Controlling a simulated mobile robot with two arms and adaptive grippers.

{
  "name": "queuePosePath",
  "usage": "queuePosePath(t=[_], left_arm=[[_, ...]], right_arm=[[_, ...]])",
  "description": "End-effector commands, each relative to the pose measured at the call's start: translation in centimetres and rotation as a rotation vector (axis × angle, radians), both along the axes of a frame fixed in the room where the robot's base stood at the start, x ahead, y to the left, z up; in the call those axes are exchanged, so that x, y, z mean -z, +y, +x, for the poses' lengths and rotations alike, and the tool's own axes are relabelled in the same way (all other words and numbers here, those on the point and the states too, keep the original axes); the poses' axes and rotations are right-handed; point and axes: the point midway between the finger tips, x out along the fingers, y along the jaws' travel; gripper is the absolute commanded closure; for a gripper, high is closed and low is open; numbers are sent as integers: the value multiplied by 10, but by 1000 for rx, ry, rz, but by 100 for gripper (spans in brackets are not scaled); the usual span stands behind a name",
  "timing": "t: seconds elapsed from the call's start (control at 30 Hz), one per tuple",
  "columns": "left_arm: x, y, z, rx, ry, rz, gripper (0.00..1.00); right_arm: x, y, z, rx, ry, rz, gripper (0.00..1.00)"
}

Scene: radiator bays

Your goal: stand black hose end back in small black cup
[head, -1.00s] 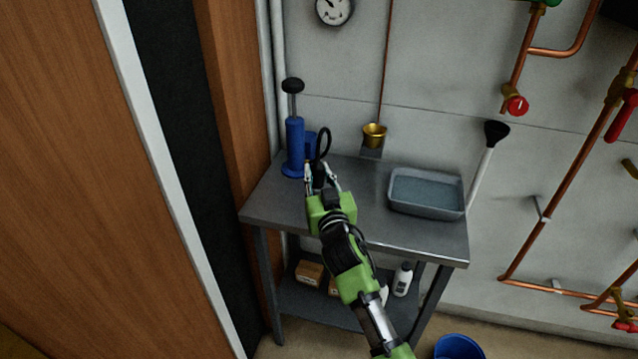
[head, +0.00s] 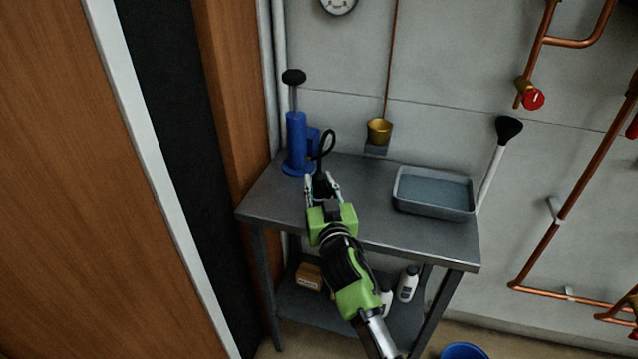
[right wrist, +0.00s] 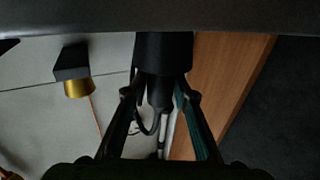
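The black hose (head: 328,143) loops up from between the fingers of my right gripper (head: 321,184), over the left part of the metal table. In the right wrist view, which is upside down, the hose end (right wrist: 160,92) is upright at the mouth of the small black cup (right wrist: 163,50) on the table. How deep it sits inside is hidden. The right gripper's fingers (right wrist: 159,95) are on both sides of the hose end, near the cup rim, and look spread with a gap. My left gripper is not in view.
A blue pump (head: 296,143) stands close left of the gripper. A grey tray (head: 433,211) with water is on the right. A brass cup (head: 379,132) is at the wall behind, and also shows in the wrist view (right wrist: 78,88). The table's front middle is clear.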

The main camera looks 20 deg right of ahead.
Motion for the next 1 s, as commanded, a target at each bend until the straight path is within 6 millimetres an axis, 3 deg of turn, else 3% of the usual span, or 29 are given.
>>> queuePosePath(t=[0.33, 0.5, 1.0], left_arm=[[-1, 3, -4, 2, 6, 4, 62], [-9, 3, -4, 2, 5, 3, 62], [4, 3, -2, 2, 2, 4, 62]], right_arm=[[-1, 0, 0, 0, 0, 1, 62], [-10, 0, -1, -1, 0, 1, 62], [-5, 13, -101, 0, 2, 2, 62]])
